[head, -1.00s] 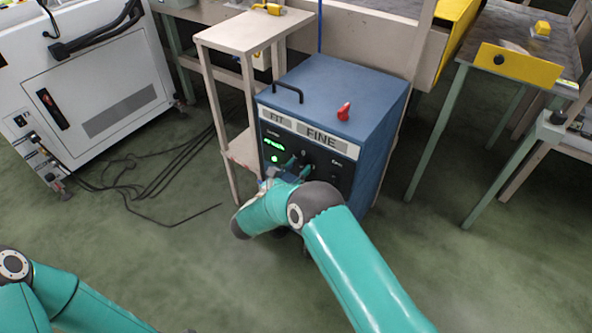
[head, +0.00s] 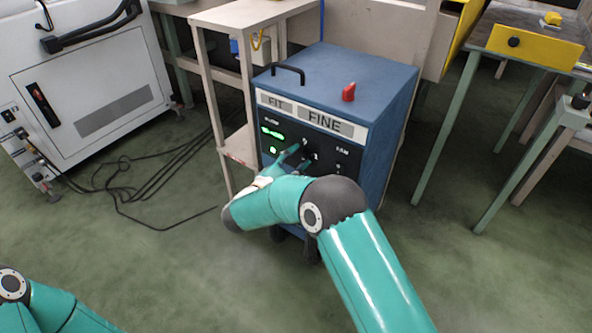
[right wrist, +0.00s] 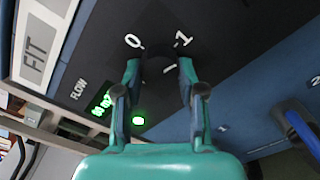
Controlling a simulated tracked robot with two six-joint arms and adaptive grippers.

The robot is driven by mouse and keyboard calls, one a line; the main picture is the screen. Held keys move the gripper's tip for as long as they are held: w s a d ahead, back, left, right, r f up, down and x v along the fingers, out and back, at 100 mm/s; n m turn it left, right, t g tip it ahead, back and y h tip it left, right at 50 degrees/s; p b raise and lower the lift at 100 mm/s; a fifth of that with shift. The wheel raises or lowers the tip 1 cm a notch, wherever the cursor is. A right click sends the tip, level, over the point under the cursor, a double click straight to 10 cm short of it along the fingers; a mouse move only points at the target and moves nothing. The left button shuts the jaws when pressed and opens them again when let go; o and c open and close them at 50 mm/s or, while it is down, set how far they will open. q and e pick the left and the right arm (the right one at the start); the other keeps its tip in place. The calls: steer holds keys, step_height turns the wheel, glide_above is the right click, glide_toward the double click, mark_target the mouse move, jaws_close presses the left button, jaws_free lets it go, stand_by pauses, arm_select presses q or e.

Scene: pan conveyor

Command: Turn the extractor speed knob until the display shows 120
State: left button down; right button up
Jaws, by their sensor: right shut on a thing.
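The blue extractor cabinet (head: 375,105) stands upright with a black front panel (head: 340,155). Its green display (head: 272,132) is lit at the panel's left; it also shows in the right wrist view (right wrist: 101,104), but its digits are too small and blurred to read. My right gripper (head: 301,154) is at the panel. In the right wrist view its two fingers (right wrist: 159,76) are shut on a dark round knob (right wrist: 160,58), one on each side. White marks "0" and "1" stand beyond the knob. My left gripper is out of view.
A green light (right wrist: 138,120) glows below the display. A red knob (head: 349,92) and a black handle (head: 288,75) are on the cabinet's top. A wooden stand (head: 240,15) is close on its left. Black cables (head: 150,180) lie on the floor.

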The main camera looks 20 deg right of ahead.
steer(key=shift+s+f+m+b, duration=0.1)
steer(key=shift+f+m+b, duration=0.1)
steer(key=shift+m+b, duration=0.9)
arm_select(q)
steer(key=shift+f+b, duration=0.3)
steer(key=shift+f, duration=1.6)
arm_select(e)
steer(key=shift+d+r+m, duration=0.1)
steer(key=shift+m, duration=1)
steer(key=o, duration=1.1)
steer(key=shift+r, duration=0.1)
steer(key=shift+o, duration=0.2)
steer(key=shift+a, duration=0.2)
steer(key=v, duration=1.1)
steer(key=shift+s+a, duration=0.25)
steer(key=shift+s, duration=0.1)
